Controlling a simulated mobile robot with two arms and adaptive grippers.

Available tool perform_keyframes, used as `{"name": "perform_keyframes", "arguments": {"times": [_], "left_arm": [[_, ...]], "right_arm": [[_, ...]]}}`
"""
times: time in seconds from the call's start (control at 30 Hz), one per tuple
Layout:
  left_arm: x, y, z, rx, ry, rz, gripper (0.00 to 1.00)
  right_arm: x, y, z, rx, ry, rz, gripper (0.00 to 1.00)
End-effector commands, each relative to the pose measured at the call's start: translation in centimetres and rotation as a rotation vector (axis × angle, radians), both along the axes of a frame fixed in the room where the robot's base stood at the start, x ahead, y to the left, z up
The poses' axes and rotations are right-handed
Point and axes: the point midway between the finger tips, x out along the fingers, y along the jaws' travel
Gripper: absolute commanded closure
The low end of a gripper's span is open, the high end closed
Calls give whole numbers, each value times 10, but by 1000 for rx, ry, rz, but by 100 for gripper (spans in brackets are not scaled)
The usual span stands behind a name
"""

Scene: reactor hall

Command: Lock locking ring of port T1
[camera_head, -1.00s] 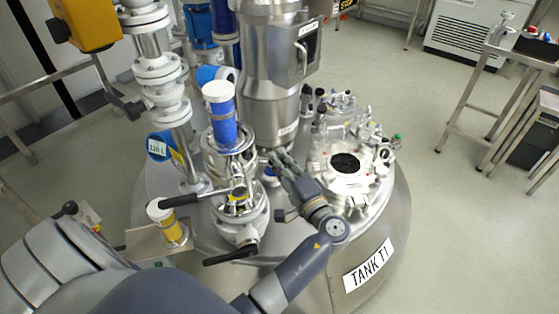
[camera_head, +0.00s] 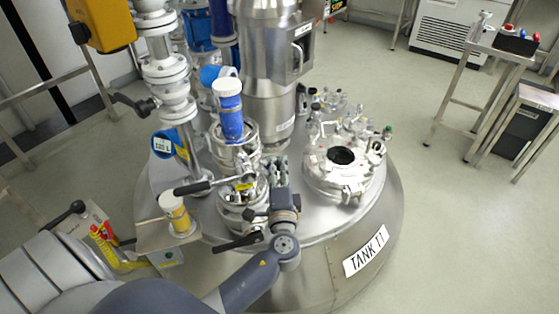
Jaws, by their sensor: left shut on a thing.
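Port T1 (camera_head: 233,218) appears to be the round steel fitting on the front of the tank lid, under a blue cylinder with a white cap (camera_head: 229,110). Its locking ring (camera_head: 236,196) is a metal band with black-gripped levers, one pointing left (camera_head: 192,187) and one at the lower front (camera_head: 238,242). My left gripper (camera_head: 277,166) is at the ring's right side, fingers pointing away from me. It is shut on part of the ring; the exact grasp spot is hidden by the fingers. My right gripper is not in view.
A round hatch with a dark window (camera_head: 341,156) and several small fittings lie to the right on the tank lid. A tall steel column (camera_head: 268,75) rises behind. Open floor lies to the right.

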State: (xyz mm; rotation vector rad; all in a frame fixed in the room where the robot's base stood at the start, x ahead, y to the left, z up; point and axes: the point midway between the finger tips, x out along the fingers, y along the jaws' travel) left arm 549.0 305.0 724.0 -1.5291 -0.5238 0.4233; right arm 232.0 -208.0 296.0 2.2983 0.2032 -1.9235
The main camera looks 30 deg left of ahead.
Motion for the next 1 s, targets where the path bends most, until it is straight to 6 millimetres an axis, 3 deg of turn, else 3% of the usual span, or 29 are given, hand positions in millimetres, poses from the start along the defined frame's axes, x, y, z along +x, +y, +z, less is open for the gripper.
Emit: {"name": "perform_keyframes", "arguments": {"times": [0.33,0.87,0.9,0.97,1.0], "left_arm": [[-18,0,-1,1,1,-148,100],[-20,0,0,1,-2,-171,100],[-20,0,1,1,-2,-171,82],[-20,0,1,1,-2,-171,68],[-20,0,0,1,-2,-171,68]], "right_arm": [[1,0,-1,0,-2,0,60],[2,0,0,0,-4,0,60],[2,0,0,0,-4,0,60],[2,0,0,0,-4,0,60],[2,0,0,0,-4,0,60]]}}
